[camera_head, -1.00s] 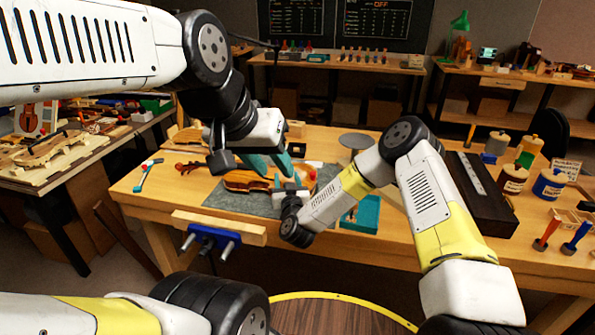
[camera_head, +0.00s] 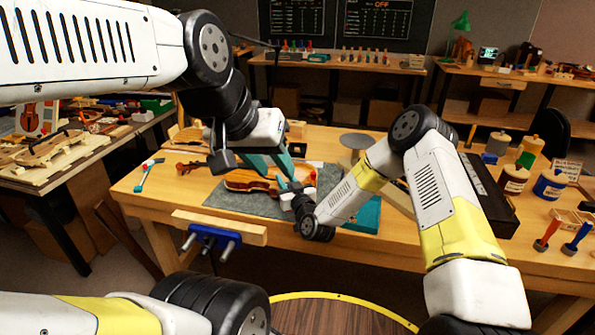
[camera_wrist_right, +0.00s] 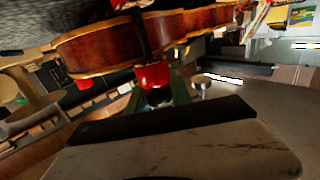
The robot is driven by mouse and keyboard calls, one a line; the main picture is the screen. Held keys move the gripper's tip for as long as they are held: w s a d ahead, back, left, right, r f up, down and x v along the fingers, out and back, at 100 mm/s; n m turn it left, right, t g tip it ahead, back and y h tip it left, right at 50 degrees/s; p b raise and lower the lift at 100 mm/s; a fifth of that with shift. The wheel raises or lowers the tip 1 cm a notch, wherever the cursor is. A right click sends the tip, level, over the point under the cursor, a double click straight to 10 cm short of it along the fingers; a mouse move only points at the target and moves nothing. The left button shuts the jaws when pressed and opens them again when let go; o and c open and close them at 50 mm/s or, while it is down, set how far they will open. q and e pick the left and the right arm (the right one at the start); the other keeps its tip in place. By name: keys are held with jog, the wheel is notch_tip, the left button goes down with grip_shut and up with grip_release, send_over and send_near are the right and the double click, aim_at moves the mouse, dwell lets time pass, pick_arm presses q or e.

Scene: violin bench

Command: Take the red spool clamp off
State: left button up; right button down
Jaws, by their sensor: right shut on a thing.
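The violin body (camera_head: 248,181) lies on a grey mat on the bench. It also shows in the right wrist view (camera_wrist_right: 100,48), where the red spool clamp (camera_wrist_right: 152,75) is at its edge, with a dark shaft running up across the rib. My right gripper (camera_head: 290,188) is at the violin's right end; in its wrist view the teal fingers (camera_wrist_right: 166,92) are shut on the clamp's red end. My left gripper (camera_head: 270,163) is above the violin, its teal fingers apart. The clamp's held end is hidden in the head view.
A small red piece (camera_head: 312,175) shows right of the violin. A teal box (camera_head: 362,215) lies behind my right forearm. A blue vise (camera_head: 213,238) is on the bench's front edge. Jars (camera_head: 515,178) stand at the right.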

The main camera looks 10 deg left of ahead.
jog(key=n+g+y, duration=0.3)
jog(key=y, duration=0.1)
jog(key=shift+s+a+g, duration=0.2)
jog(key=shift+s+g, duration=0.05)
jog(key=shift+g, duration=0.05)
jog(key=shift+s+a+f+n+g+y, duration=0.1)
jog(key=shift+s+a+n+g+y, duration=0.1)
jog(key=shift+n+g+y, duration=0.5)
jog(key=shift+s+a+n+g+y, duration=0.15)
jog(key=shift+n+g+y, duration=0.25)
jog(key=shift+n+g, duration=0.55)
jog(key=shift+g, duration=0.25)
jog(key=c, duration=1.1)
grip_release()
jog(key=shift+v, duration=3.95)
